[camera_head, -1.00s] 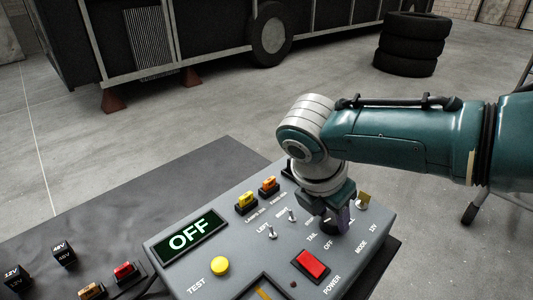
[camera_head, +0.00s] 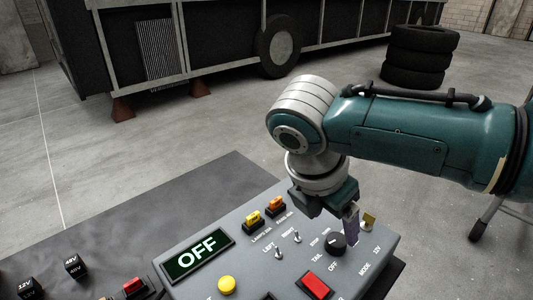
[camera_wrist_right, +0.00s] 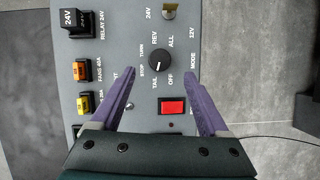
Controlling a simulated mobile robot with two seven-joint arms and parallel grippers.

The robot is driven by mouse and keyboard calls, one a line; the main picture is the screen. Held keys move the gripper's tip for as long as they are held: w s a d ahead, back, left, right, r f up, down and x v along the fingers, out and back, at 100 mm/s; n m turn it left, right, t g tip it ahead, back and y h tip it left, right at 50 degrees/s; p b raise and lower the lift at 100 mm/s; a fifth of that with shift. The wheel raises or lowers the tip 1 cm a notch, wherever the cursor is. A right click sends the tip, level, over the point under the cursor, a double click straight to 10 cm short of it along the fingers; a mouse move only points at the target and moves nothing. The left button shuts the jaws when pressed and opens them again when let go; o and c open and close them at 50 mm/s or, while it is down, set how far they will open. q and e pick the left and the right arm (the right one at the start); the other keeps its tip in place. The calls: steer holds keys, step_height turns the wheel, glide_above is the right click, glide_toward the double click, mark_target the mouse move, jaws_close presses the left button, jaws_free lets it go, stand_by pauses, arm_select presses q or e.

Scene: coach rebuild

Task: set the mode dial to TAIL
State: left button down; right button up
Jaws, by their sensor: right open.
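The black round mode dial (camera_head: 336,243) is on the grey control panel, with labels including TAIL and OFF around it. The dial also shows in the right wrist view (camera_wrist_right: 161,60), its white mark on the lower side, towards the TAIL and OFF labels; exactly which one I cannot tell. The panel's display (camera_head: 196,255) reads OFF. My right gripper (camera_head: 342,217) is open and empty above the dial. In the right wrist view its purple fingers (camera_wrist_right: 160,75) are spread wide, one on each side of the dial, apart from it. My left gripper is not in view.
Near the dial are a red power switch (camera_head: 317,285), small toggle switches (camera_head: 279,252), yellow and orange fuses (camera_head: 252,219) and a key-like brass piece (camera_head: 369,220). A yellow test button (camera_head: 227,285) and loose relays (camera_head: 75,266) are to the left. Stacked tyres (camera_head: 418,57) stand behind.

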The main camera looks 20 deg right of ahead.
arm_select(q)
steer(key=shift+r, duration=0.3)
arm_select(e)
steer(key=v, duration=0.3)
steer(key=shift+r, duration=0.1)
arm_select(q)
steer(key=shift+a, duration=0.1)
